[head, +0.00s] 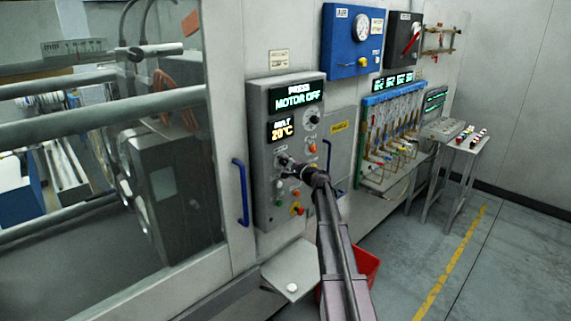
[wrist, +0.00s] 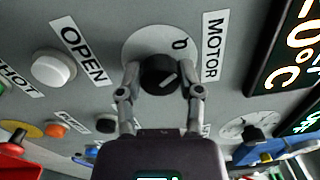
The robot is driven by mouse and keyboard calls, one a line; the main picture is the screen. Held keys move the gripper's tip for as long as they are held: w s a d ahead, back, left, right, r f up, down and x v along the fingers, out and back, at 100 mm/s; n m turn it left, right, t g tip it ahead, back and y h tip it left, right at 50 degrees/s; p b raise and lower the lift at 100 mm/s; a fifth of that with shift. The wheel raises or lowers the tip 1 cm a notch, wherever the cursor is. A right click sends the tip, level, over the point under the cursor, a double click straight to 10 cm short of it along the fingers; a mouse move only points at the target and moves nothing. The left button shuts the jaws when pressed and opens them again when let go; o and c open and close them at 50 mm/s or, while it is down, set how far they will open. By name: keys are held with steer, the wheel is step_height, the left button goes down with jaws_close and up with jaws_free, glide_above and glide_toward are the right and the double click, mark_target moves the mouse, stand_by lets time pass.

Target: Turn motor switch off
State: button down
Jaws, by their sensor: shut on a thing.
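The motor switch (wrist: 160,74) is a black rotary knob with a light pointer line, on a pale round plate beside a "MOTOR" label (wrist: 213,46). A "0" mark is on the plate. My gripper (wrist: 161,82) has its two fingers on either side of the knob and is shut on it. In the head view my gripper (head: 290,166) reaches the grey control panel (head: 262,210), hiding most of the knob. The panel's upper display (head: 295,96) reads "PRESS MOTOR OFF".
A white button (wrist: 53,69) labelled "OPEN" sits left of the knob in the wrist view. Other buttons surround it. A blue handle (head: 241,192) is left of the panel. A red bin (head: 366,268) stands below my arm. The floor at right is clear.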

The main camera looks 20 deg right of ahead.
steer(key=shift+w, duration=0.1)
steer(key=shift+c, duration=1.3)
jaws_free()
steer(key=shift+s, duration=0.2)
steer(key=v, duration=0.7)
steer(key=shift+d, duration=0.15)
steer(key=shift+s, duration=0.1)
